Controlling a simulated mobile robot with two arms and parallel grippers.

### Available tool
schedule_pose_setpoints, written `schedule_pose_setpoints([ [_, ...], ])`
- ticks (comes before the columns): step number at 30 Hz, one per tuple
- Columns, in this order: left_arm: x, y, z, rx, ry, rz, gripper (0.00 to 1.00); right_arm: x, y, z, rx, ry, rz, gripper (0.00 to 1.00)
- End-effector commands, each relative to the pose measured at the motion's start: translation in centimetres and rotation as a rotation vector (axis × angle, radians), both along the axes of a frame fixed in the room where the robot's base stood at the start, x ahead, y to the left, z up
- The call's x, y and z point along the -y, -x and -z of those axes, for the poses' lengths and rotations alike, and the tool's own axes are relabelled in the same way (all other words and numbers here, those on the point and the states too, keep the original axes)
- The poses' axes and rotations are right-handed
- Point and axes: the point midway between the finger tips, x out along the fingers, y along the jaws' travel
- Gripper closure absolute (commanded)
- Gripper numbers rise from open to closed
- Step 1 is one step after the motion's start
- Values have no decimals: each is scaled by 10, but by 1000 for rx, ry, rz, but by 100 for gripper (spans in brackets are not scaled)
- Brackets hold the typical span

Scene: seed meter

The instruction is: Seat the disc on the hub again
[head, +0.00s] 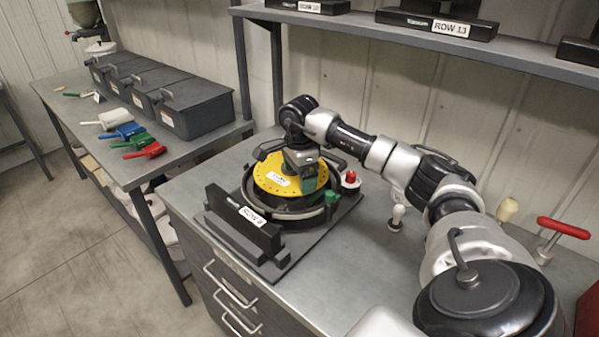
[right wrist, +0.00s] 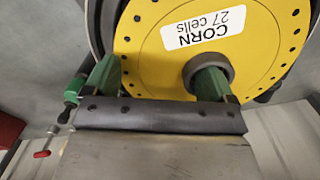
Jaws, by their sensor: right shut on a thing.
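The yellow disc (head: 268,184) sits within the dark round housing (head: 250,207) of the seed meter on the bench. In the right wrist view the disc (right wrist: 160,70) has a white "CORN 27 cells" label and small holes around its edge. My right gripper (head: 303,172) reaches down over the disc's right part. In the right wrist view one green finger is at the disc's outer edge and the other at the dark central ring (right wrist: 228,68). The hub under the disc is hidden, so I cannot tell whether the disc rests on it. My left gripper is out of view.
A dark "ROW" block (head: 230,222) stands at the housing's front. A red knob (head: 350,178) is at its right. Dark lidded bins (head: 195,105) line the left bench. A shelf (head: 400,35) overhangs the back.

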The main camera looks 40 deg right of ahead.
Motion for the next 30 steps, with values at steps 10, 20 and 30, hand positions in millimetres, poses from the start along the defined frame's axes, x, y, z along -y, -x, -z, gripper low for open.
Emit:
schedule_pose_setpoints([
  [10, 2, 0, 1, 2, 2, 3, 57, 0, 0, 3, 1, 0, 1, 37],
  [20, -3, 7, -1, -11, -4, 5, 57, 0, 0, 1, 2, 1, 1, 37],
  [30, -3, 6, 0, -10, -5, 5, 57, 0, 0, 2, 2, 1, 1, 37],
])
